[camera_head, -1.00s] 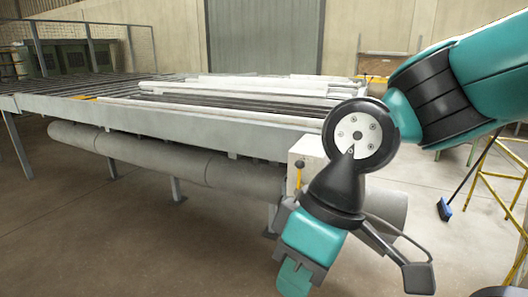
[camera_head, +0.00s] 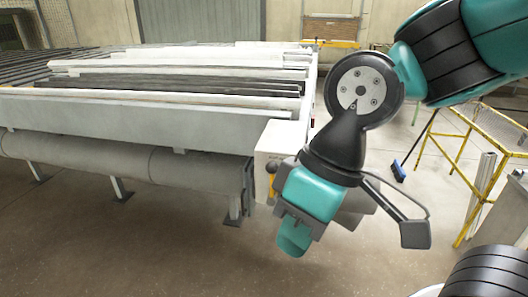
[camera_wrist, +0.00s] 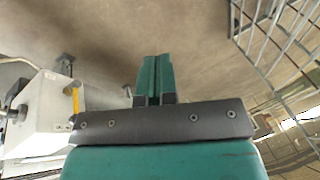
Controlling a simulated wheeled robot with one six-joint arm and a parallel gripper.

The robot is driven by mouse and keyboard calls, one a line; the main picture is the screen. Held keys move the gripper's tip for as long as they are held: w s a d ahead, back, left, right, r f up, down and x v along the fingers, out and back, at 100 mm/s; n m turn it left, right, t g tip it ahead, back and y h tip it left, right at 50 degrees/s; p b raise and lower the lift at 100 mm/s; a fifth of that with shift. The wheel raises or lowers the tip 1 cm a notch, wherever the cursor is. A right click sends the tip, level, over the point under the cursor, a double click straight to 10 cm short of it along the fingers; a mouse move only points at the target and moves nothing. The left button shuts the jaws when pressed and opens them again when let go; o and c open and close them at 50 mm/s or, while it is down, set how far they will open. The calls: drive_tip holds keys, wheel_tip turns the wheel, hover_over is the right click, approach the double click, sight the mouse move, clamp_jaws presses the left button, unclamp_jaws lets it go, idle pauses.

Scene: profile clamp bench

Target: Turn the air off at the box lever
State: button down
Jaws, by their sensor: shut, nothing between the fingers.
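The white box (camera_head: 272,142) sits at the near right end of the bench frame. Its small yellow lever (camera_head: 271,180) is on the face toward me and looks roughly upright. In the wrist view the box (camera_wrist: 42,112) is at the left, with the yellow lever (camera_wrist: 75,99) on its right side. My gripper (camera_head: 293,243) is shut and empty, pointing down. In the head view it appears just right of and below the lever. The wrist view shows its teal fingers (camera_wrist: 153,78) together, apart from the lever. My wrist hides part of the box.
The long bench (camera_head: 130,115) with pale and dark profiles (camera_head: 180,83) fills the left. A grey cylinder (camera_head: 95,155) runs below its edge. A yellow-framed rack (camera_head: 490,150) and a blue broom (camera_head: 399,170) stand at right. The floor below is clear.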

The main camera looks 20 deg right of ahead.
drive_tip(key=w+d+r+m+h+p, duration=0.1)
drive_tip(key=w+r+m+h+p, duration=0.2)
drive_tip(key=w, duration=0.6)
drive_tip(key=w+d+r+m+h+p, duration=0.1)
drive_tip(key=w+r+m+p, duration=0.3)
drive_tip(key=w, duration=0.5)
drive_tip(key=w+a+f+m+g+h+p, duration=0.2)
drive_tip(key=w+m+p, duration=0.6)
drive_tip(key=w, duration=0.5)
drive_tip(key=shift+f+m+g+h, duration=0.3)
drive_tip(key=shift+m+g+h, duration=0.4)
drive_tip(key=shift+m, duration=0.1)
drive_tip(key=shift+a, duration=0.1)
